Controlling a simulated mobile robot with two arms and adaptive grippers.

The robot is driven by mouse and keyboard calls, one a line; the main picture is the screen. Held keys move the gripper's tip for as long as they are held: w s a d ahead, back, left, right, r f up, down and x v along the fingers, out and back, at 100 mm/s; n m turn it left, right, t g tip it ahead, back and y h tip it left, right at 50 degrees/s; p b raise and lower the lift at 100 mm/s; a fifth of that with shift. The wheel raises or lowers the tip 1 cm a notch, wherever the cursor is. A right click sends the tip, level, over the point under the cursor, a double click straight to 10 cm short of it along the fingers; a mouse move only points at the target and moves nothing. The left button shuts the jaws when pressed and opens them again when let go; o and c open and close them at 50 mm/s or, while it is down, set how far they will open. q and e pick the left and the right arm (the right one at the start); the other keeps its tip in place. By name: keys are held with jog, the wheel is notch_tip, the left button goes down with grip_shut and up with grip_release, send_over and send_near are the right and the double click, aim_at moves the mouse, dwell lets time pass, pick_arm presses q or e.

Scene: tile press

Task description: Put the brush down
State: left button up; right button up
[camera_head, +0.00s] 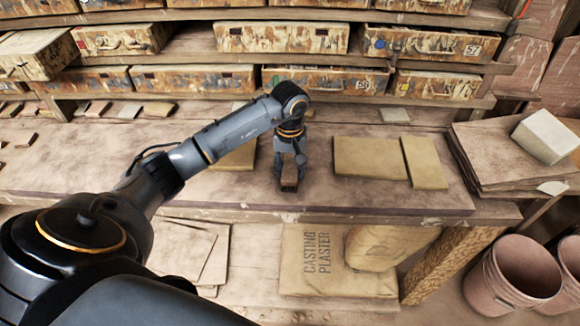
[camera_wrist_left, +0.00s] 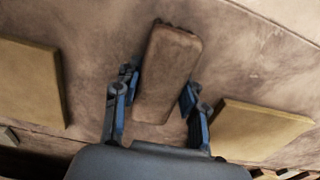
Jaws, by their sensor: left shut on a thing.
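My left gripper (camera_head: 289,172) reaches over the front part of the workbench (camera_head: 235,197) and points down. It is shut on the brush (camera_head: 289,186), a brown block with rounded corners. In the left wrist view the brush (camera_wrist_left: 167,72) lies between the two blue-grey fingers of the left gripper (camera_wrist_left: 156,100), slightly tilted, with its far end beyond the fingertips. The brush is at or just above the bench top; I cannot tell whether it touches. My right gripper is not in view.
Tan slabs (camera_head: 369,157) lie on the bench to the right, and another slab (camera_head: 236,156) is to the left, partly behind my arm. A stack of boards (camera_head: 490,160) with a pale block (camera_head: 545,137) stands at the right. Drawers (camera_head: 328,80) line the back.

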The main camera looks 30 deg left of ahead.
aim_at(290, 166)
pick_arm(q)
jog(key=shift+f, duration=0.15)
jog(key=o, duration=1.2)
jog(key=shift+r, duration=0.35)
notch_tip(290, 166, up, 10)
jog(key=b, duration=0.3)
jog(key=shift+r, duration=0.85)
